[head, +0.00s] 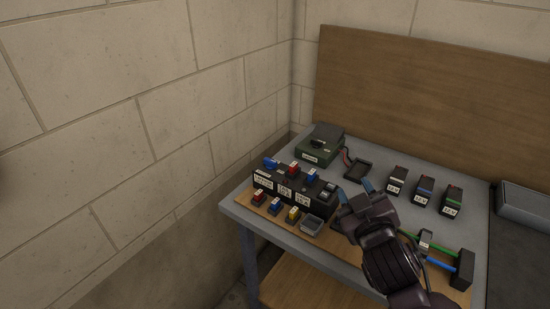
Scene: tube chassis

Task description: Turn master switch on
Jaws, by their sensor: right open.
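A long black switch block (318,205) with white labels stands on the front left part of the table. Blue and red parts sit along its top, with a greenish-grey part (328,187) at its right end. The labels are too small to read, so I cannot tell which part is the master switch. My right gripper (354,190) is open and empty, its two blue-tipped fingers just right of the block's right end. I cannot tell whether it touches anything. The gripper hides part of the table and board behind it. My left gripper is not in view.
A green box (318,150) with a black top stands behind the block, beside a black tray (358,170). Several small labelled blocks (424,190) stand at right. Red, blue and yellow pieces (275,206) and a grey tray (312,225) lie in front. A wall borders the left.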

